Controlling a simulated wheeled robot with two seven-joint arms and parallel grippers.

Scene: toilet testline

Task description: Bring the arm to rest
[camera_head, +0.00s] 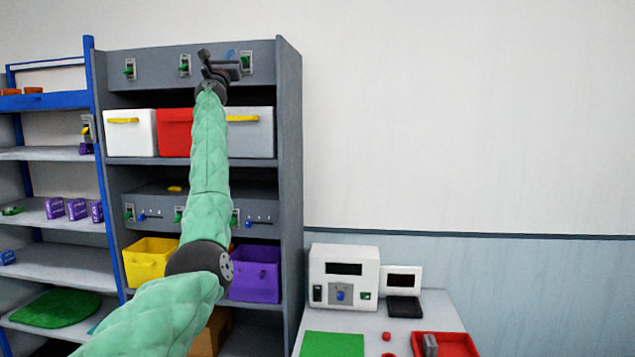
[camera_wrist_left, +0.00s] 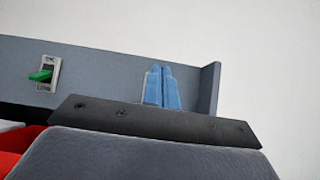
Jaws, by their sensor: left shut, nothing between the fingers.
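My left arm, in a green padded sleeve, reaches up and forward in the head view. A green switch (camera_wrist_left: 42,74) shows left of the fingers there. It is too small to tell if the fingers touch the panel. My right gripper is not in view.
White, red and grey bins (camera_head: 130,140) stand below the panel. Yellow (camera_head: 147,266) and purple (camera_head: 256,275) bins are lower. A blue-framed rack (camera_head: 92,150) stands left. A table (camera_head: 395,325) with a white device (camera_head: 343,262) is right. The wall right is clear.

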